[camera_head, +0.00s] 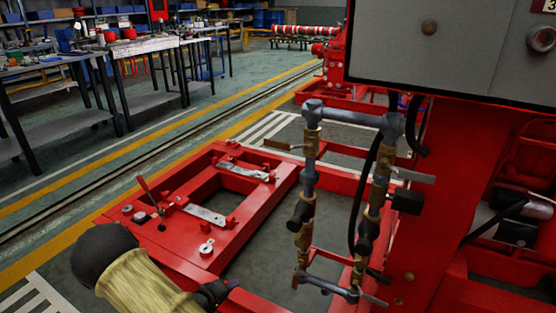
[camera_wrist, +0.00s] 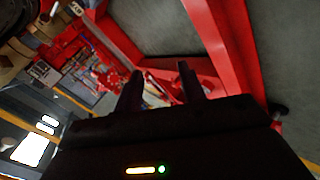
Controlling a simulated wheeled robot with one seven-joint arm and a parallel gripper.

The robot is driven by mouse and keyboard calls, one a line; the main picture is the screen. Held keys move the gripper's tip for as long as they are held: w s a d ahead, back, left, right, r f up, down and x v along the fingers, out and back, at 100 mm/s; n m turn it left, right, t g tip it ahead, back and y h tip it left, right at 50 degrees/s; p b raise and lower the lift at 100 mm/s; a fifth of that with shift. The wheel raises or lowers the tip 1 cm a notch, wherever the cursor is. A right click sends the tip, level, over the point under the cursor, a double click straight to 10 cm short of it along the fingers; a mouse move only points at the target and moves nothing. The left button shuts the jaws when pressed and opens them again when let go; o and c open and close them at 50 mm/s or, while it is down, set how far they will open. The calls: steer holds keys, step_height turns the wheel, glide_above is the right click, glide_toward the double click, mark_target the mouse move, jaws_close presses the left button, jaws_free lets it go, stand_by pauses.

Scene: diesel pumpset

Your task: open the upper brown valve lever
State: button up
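The upper brown valve lever (camera_head: 278,145) is a short, flat handle pointing left from the brass valve body (camera_head: 311,143), near the top of the left vertical pipe. My gripper (camera_head: 214,293) is low at the bottom of the head view, below and left of the lever and well apart from it. Its fingertips are hard to make out there. In the wrist view my two dark fingers (camera_wrist: 162,84) stand apart with nothing between them. I cannot make out the lever in the wrist view.
A second lever (camera_head: 413,175), greyish, sticks out right from the right pipe. Another small lever (camera_head: 374,301) is near the pipes' bottom. A red frame (camera_head: 165,250) lies left of the pipes, and a grey panel box (camera_head: 460,55) hangs above right. Workbenches (camera_head: 125,47) stand far left.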

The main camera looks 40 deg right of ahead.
steer(key=s+a+r+y+p, duration=0.1)
steer(key=a+r+y+p, duration=0.3)
steer(key=r, duration=0.5)
steer(key=s+a+r+y+p, duration=0.2)
steer(key=a+r+y, duration=0.35)
steer(key=r, duration=0.25)
steer(key=s+r+g+p, duration=0.1)
steer(key=s+r+p, duration=0.2)
steer(key=s+r, duration=0.9)
step_height(320, 180, up, 2)
steer(key=shift+a+g+p, duration=0.3)
steer(key=shift+a+p, duration=0.1)
steer(key=shift+w, duration=0.1)
